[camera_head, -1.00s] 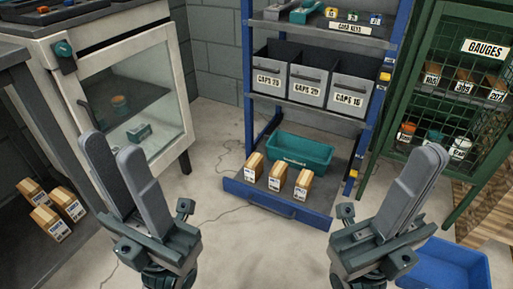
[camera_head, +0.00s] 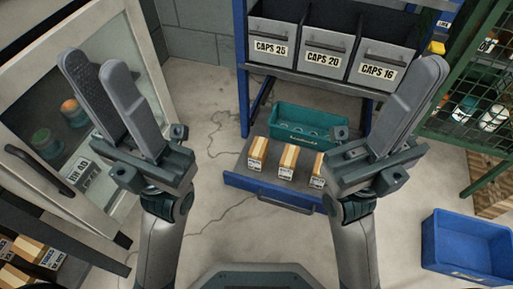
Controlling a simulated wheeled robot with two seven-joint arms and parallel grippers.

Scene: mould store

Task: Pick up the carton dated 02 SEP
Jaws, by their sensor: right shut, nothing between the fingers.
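Three small tan cartons with white labels stand in a row on the bottom pull-out shelf of the blue rack: the left carton (camera_head: 257,153), the middle carton (camera_head: 287,161) and the right carton (camera_head: 317,167). Their label print is too small to read, so I cannot tell which is dated 02 SEP. More cartons (camera_head: 30,247) sit at the lower left, partly cut off, their dates unreadable. My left gripper (camera_head: 95,72) is raised, empty, with its fingers apart. My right gripper (camera_head: 428,75) is raised, shut and empty. Both are apart from the cartons.
A teal bin (camera_head: 302,141) stands behind the row of cartons. Grey caps bins (camera_head: 325,66) fill the shelf above. A glass-fronted cabinet (camera_head: 150,75) is on the left, a green mesh cabinet (camera_head: 467,155) on the right. A blue crate (camera_head: 452,262) lies at the lower right.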

